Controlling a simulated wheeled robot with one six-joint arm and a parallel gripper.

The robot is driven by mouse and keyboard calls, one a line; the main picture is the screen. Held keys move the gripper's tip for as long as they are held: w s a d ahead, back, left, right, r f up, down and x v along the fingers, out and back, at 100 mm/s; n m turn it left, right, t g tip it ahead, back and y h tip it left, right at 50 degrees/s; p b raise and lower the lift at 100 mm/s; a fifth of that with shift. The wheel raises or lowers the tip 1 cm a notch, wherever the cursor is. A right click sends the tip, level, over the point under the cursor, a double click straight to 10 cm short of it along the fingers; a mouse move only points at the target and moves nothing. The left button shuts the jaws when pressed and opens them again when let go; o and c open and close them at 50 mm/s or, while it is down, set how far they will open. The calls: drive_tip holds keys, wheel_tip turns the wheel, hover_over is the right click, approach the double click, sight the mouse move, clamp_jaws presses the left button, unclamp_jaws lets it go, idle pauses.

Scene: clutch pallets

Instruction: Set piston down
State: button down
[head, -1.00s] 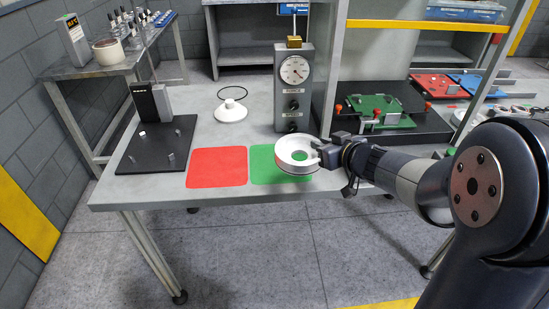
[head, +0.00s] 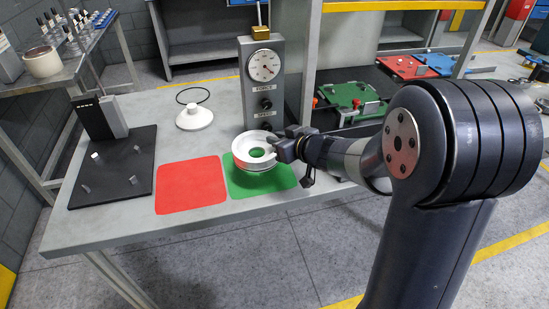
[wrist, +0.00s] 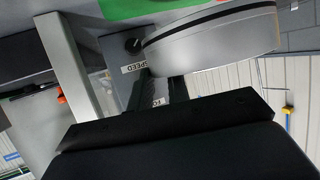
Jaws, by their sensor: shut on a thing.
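The piston (head: 243,160) is a white ring-shaped part with an open centre. My gripper (head: 277,149) is shut on its right side and holds it over the green mat (head: 275,184). Green shows through the hole of the ring. I cannot tell whether the piston touches the mat. In the wrist view the piston (wrist: 210,45) is a large grey-white disc with a dark groove around its rim, and the gripper's fingers (wrist: 165,88) are partly hidden beneath it.
A red mat (head: 190,187) lies to the left. A grey gauge box (head: 263,90) stands just behind the piston. A white cone-shaped part (head: 194,118) and a black ring (head: 193,95) lie behind left. A black fixture plate (head: 115,170) is at the far left.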

wheel_tip(320, 180, down, 5)
drive_tip(key=shift+b, duration=1)
drive_tip(key=c, duration=1.3)
unclamp_jaws()
drive_tip(key=shift+c, duration=0.2)
drive_tip(key=p+v, duration=0.2)
drive_tip(key=v, duration=0.9)
drive_tip(key=shift+w+r, duration=0.15)
drive_tip(key=shift+s+d+r+p, duration=0.15)
drive_tip(key=shift+s+d+p, duration=0.15)
drive_tip(key=shift+s, duration=0.2)
drive_tip(key=shift+w+a, duration=0.1)
